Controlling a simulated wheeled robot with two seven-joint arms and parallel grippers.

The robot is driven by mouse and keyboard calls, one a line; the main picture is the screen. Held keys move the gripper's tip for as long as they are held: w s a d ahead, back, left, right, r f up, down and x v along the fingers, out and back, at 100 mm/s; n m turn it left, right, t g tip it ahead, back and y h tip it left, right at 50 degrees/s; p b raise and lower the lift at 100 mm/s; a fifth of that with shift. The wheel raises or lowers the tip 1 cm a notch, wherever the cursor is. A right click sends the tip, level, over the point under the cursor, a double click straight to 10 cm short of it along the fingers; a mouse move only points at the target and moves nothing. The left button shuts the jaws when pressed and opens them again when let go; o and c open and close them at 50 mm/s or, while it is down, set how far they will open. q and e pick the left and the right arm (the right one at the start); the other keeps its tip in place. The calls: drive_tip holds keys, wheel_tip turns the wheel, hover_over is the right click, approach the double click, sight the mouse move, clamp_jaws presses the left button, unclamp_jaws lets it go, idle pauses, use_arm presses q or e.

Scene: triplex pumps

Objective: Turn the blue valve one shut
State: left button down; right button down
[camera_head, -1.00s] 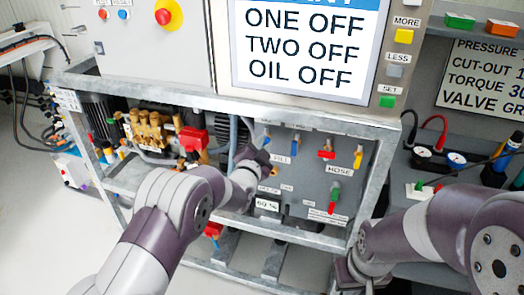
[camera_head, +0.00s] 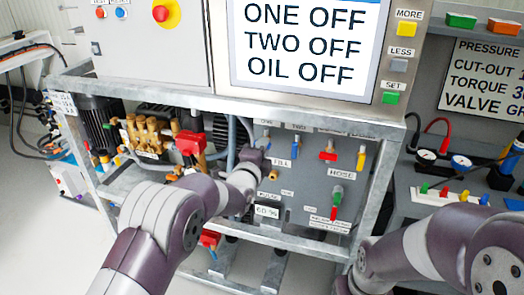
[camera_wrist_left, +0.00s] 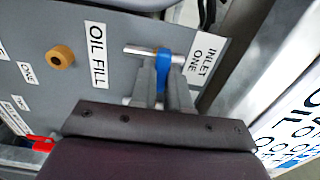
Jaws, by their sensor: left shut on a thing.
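Blue valve one (camera_wrist_left: 164,62) shows in the left wrist view as a blue lever on a short metal pipe, beside the label INLET ONE (camera_wrist_left: 203,56). My left gripper (camera_wrist_left: 162,88) has its two grey fingers closed on either side of the blue lever. In the head view, blue valve one (camera_head: 266,140) is at the top left of the grey panel (camera_head: 305,205), largely hidden by my left gripper (camera_head: 259,152). My right arm is at the lower right of the head view; its gripper is not in view.
A second blue lever (camera_head: 296,145) is just to the right, then a red one (camera_head: 328,156) and a yellow one (camera_head: 361,158). A brass pump (camera_head: 148,134) sits left of the panel. The screen (camera_head: 304,45) above reads ONE OFF, TWO OFF, OIL OFF.

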idle(0.4)
use_arm(q)
drive_tip(key=shift+f, duration=0.1)
drive_tip(key=c, duration=1.1)
unclamp_jaws()
drive_tip(key=shift+s, duration=0.1)
drive_tip(key=v, duration=1.2)
drive_tip(key=shift+s, duration=0.25)
drive_tip(key=shift+a, duration=0.1)
